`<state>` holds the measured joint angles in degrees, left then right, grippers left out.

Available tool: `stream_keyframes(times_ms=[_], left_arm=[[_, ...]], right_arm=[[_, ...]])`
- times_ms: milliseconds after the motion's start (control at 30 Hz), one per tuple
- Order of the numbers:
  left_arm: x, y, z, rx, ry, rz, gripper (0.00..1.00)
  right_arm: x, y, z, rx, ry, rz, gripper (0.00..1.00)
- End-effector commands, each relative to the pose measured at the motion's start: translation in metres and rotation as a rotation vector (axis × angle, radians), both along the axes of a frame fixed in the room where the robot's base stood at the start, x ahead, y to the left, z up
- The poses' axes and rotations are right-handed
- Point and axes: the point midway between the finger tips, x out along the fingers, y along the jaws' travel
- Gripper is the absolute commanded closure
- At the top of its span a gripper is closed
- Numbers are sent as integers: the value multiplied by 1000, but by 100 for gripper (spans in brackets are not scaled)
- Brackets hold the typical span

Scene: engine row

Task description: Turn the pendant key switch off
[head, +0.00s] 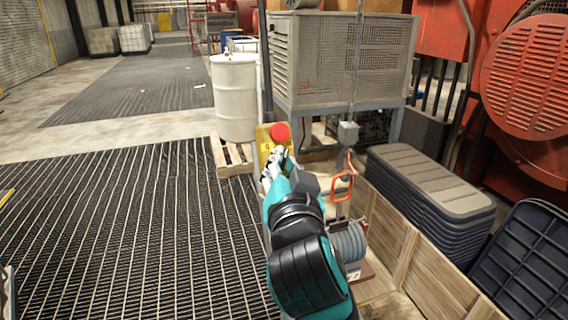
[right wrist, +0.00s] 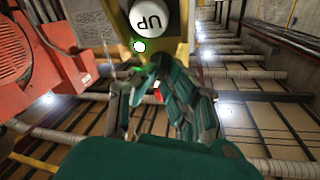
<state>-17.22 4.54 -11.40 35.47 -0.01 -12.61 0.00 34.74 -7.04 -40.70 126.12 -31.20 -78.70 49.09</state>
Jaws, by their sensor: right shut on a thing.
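The yellow pendant (head: 264,140) hangs in front of the white drum in the head view, with a red mushroom button (head: 280,132) at its top. In the right wrist view the pendant body (right wrist: 183,50) shows close up, with a white button marked UP (right wrist: 148,15) and a lit green spot (right wrist: 138,46). My right gripper (head: 275,168) is at the pendant's lower front. In the right wrist view its fingers (right wrist: 158,92) are closed together below the green spot, on the key switch. The key is mostly hidden between the fingers, so its angle cannot be told. My left gripper is not in view.
A white drum (head: 235,97) stands on a pallet behind the pendant. A grey caged unit (head: 342,60) is at the back right. A wooden crate (head: 425,265) and stacked grey lids (head: 430,185) lie right of my arm. The grating floor (head: 120,230) at left is clear.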

Motion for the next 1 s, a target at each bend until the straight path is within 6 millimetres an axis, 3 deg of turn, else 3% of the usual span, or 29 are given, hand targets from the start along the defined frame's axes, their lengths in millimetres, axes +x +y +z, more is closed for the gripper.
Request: stream_keyframes(times_ms=[367, 1000], left_arm=[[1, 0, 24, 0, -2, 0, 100], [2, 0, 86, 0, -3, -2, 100]], right_arm=[[1, -5, 2, -265, -81, 125, 100], [3, -9, 3, -730, -232, 354, 100]])
